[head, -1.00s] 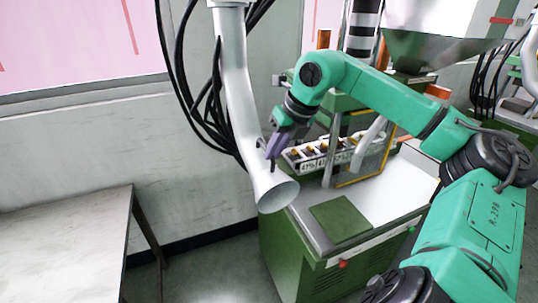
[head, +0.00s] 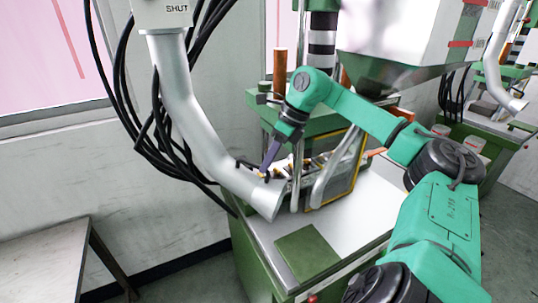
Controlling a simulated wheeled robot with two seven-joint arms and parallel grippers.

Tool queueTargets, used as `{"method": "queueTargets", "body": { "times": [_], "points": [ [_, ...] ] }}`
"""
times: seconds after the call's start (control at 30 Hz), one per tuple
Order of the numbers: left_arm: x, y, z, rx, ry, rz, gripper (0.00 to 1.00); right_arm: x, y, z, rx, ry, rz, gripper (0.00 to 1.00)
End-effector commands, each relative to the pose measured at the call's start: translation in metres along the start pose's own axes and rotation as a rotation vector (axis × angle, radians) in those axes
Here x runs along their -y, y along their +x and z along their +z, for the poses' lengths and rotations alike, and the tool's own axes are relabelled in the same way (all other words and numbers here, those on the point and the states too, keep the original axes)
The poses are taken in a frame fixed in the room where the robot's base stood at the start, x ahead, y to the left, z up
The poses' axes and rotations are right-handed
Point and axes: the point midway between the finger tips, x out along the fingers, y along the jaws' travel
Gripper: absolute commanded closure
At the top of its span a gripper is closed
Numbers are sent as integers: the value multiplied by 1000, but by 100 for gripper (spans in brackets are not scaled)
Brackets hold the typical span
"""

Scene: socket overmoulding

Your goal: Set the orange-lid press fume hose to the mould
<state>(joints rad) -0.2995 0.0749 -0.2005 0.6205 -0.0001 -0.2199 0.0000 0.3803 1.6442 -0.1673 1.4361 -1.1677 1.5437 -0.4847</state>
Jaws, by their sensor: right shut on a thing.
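The fume hose (head: 195,120) is a grey metal pipe with a flared mouth, hanging from a white box at the upper left. It bends down and right, and its mouth (head: 268,200) is beside the left front of the press's mould area (head: 300,165). My right gripper (head: 266,172) has purple fingers and is shut on the hose just above the flare. The mould area is partly hidden behind the hose, my gripper and a second bent grey pipe (head: 335,165). My left gripper is not in view.
The green press (head: 262,265) has a pale top with a green pad (head: 307,253). A hopper (head: 385,65) hangs above. Black cables (head: 150,130) run behind the hose. A grey table (head: 45,255) stands left. Another press (head: 480,125) is at the right.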

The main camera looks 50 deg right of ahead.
Motion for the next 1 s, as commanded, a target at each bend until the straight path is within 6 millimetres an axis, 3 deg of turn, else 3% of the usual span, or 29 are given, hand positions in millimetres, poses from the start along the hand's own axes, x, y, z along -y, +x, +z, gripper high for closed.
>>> {"method": "queueTargets", "body": {
  "times": [0.47, 0.5, 0.57, 1.0],
  "points": [
    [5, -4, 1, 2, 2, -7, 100, 2, -2, 1, 2, -18, -3, 100],
    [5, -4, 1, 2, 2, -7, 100, 2, -2, 2, 3, -18, -4, 78],
    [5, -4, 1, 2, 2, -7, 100, 2, -2, 2, 3, -18, -3, 55],
    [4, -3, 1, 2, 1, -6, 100, 2, 0, 0, -4, -17, 2, 55]
  ]
}}
